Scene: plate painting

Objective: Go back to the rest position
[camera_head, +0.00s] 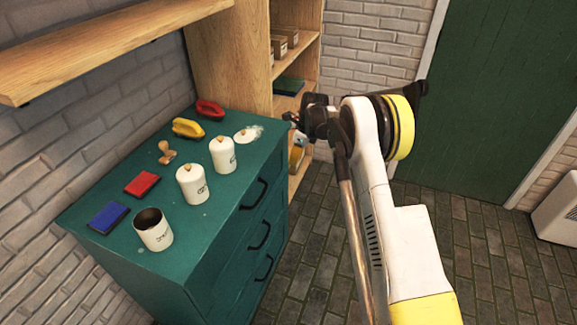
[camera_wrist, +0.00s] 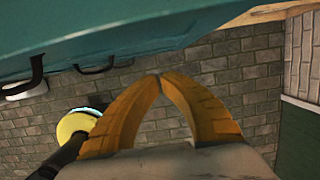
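My arm is raised to the right of the green cabinet (camera_head: 225,225), and its wrist is close to the cabinet's back right corner. My gripper (camera_wrist: 160,76) shows in the wrist view with its two orange fingers meeting at the tips. It is shut and holds nothing that I can see. In the head view the fingers are too small and partly hidden to read. In the wrist view the cabinet (camera_wrist: 110,35) fills the top, apart from the fingers.
On the cabinet stand white canisters (camera_head: 193,185), an open cup (camera_head: 153,230), a blue pad (camera_head: 108,218), a red pad (camera_head: 142,184), a wooden stamp (camera_head: 167,153), and yellow (camera_head: 187,128) and red (camera_head: 210,110) items. A wooden shelf (camera_head: 292,60) stands behind. The brick floor (camera_head: 500,270) on the right is clear.

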